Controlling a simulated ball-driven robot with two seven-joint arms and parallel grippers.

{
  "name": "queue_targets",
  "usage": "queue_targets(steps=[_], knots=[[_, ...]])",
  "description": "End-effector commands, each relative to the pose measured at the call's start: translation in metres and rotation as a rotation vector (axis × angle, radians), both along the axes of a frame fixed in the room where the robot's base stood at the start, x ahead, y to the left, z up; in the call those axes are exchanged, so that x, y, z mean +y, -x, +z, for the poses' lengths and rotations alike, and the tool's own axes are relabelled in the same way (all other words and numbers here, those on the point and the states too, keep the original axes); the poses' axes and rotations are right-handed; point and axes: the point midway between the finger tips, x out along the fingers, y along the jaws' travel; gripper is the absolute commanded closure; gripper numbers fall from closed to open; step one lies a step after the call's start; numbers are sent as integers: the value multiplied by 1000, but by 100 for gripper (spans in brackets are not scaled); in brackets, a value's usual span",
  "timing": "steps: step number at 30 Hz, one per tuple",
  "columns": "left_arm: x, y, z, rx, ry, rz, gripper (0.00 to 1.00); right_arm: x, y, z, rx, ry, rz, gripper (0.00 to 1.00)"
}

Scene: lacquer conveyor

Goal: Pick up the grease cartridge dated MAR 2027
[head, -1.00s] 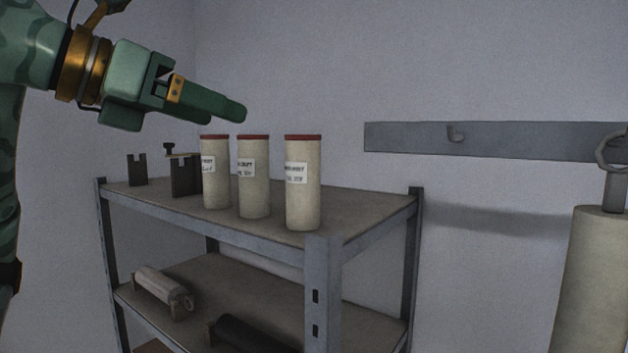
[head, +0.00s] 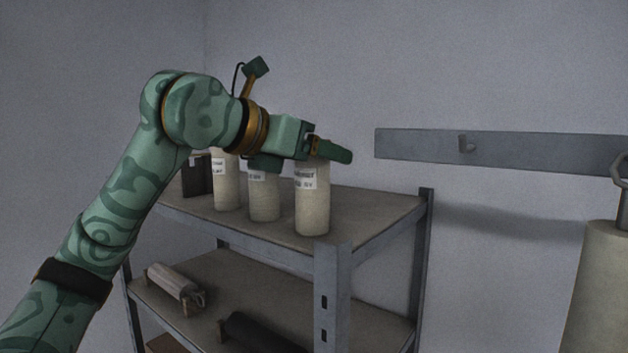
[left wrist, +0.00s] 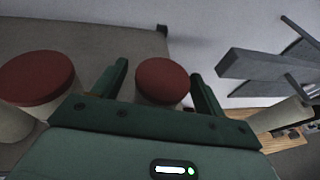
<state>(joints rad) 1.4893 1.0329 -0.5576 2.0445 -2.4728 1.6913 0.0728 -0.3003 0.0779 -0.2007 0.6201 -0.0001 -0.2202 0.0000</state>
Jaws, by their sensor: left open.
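Three cream grease cartridges stand upright in a row on the top shelf: left (head: 227,190), middle (head: 264,203) and right (head: 312,210). Each has a white label, but the print is too small to read the dates. My left gripper (head: 344,156) is over the right cartridge and hides its top in the head view. In the left wrist view, the open fingers (left wrist: 160,85) have a red cap (left wrist: 162,78) between them, with gaps on both sides. Another red cap (left wrist: 37,78) is left of the fingers. My right gripper is not in view.
The metal shelf (head: 385,215) has a dark bracket (head: 196,177) behind the cartridges. Rolls (head: 172,284) lie on the lower shelf. The top shelf's right end is clear.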

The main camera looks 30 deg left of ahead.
Motion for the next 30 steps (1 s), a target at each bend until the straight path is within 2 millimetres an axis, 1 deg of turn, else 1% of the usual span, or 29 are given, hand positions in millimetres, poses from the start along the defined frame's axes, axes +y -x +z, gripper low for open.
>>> queue_targets(steps=[5, 8, 9, 11, 12, 13, 23, 26, 29, 30], knots=[[0, 0, 0, 0, 0, 0, 28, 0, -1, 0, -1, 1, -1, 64], [0, 0, -1, 0, 0, 0, 53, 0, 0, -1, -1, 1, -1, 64], [0, 0, -1, 0, 0, 0, 64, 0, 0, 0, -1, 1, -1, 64], [0, 0, -1, 0, 0, 0, 81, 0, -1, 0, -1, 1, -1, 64], [0, 0, -1, 0, 0, 0, 92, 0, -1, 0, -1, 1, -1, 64], [0, 0, -1, 0, 0, 0, 100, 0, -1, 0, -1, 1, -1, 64], [0, 0, 3, -2, 0, 0, 100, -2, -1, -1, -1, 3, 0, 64], [0, 0, 12, -3, 1, 0, 100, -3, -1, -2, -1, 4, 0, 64], [0, 1, 30, -7, 2, 0, 100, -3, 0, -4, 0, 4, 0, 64], [1, 6, 40, -10, 2, 1, 100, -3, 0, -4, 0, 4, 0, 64]])
